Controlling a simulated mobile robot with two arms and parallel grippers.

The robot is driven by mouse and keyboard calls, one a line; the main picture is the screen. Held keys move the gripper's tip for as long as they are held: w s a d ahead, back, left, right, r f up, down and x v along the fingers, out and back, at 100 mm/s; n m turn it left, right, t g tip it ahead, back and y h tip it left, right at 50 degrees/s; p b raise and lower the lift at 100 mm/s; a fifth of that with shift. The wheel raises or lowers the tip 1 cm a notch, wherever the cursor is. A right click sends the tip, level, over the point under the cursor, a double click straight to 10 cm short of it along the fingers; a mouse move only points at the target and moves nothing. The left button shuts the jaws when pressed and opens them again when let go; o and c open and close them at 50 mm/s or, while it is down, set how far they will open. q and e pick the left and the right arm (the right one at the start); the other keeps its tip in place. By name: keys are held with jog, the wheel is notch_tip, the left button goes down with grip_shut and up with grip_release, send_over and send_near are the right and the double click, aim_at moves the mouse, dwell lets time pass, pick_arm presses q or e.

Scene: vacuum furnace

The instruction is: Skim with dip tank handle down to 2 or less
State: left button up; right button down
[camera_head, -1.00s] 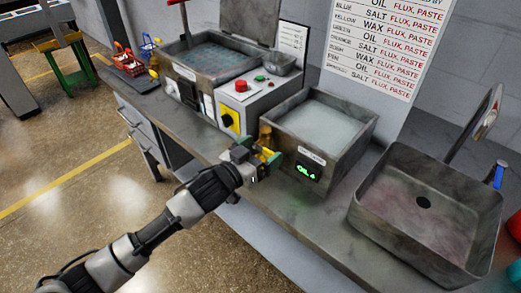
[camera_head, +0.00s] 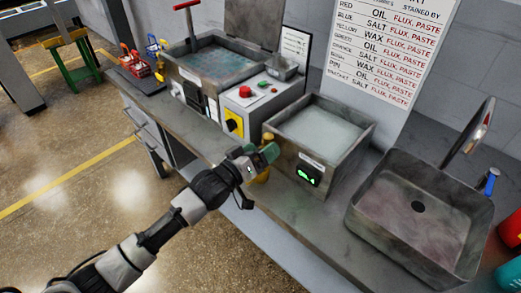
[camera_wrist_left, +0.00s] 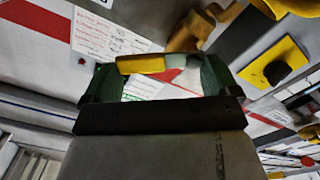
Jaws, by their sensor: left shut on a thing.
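The dip tank (camera_head: 350,148) is a grey box of pale liquid on the bench, with a small green-lit display (camera_head: 307,176) on its front; I cannot read it. My left gripper (camera_head: 264,154) is at the tank's near left corner, its green fingers shut on a yellow handle (camera_head: 263,175), mostly hidden by the gripper in the head view. In the left wrist view the gripper (camera_wrist_left: 160,80) has a yellow bar (camera_wrist_left: 140,63) between its green fingers. A brass-coloured fitting (camera_wrist_left: 190,32) shows just beyond them. My right gripper is not in view.
A metal sink (camera_head: 415,215) with a tap stands to the right. A control box (camera_head: 255,105) with a red button and a larger tank (camera_head: 215,65) with a raised lid stand to the left. A sign (camera_head: 385,45) hangs behind. The floor in front is clear.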

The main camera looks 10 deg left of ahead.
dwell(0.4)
pick_arm(q)
jog(key=o, duration=1)
jog(key=b+v, duration=0.2)
jog(key=v, duration=0.9)
jog(key=shift+c, duration=0.2)
